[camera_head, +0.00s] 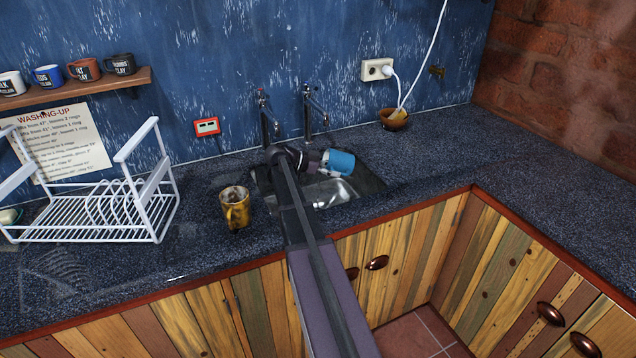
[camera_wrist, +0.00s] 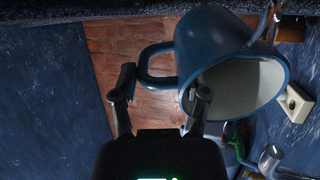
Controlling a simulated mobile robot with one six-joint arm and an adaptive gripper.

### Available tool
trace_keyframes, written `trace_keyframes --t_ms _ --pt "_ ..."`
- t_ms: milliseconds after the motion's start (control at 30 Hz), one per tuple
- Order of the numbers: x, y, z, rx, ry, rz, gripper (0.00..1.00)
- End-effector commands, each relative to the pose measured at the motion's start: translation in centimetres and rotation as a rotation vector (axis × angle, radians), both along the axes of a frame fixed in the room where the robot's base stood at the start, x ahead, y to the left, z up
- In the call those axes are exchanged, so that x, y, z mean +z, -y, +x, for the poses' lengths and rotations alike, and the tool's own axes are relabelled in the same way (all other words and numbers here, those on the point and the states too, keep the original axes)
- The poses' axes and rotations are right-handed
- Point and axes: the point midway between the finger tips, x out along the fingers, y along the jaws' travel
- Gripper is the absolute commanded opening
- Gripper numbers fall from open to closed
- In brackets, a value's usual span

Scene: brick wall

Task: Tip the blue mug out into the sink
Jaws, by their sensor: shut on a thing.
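The blue mug (camera_head: 342,162) is over the sink (camera_head: 335,192), held at the end of my arm. In the wrist view the mug (camera_wrist: 212,45) is large, and its handle (camera_wrist: 150,65) lies by the fingers. My gripper (camera_wrist: 163,90) is shut on the mug at the handle side; the exact contact is hard to see. The mug is tilted, with its pale inside (camera_wrist: 240,88) turned partly toward the wrist camera. No liquid is seen leaving it. My arm hides the left part of the sink.
Two taps (camera_head: 310,108) rise behind the sink. The counter right of the sink is clear.

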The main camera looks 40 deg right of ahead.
Motion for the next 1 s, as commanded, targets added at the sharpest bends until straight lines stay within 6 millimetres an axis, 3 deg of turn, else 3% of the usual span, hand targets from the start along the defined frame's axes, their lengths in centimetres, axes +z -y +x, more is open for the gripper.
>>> trace_keyframes --t_ms 1000 --pt "0.28 -1.0 0.68 0.001 -0.067 -0.104 0.0"
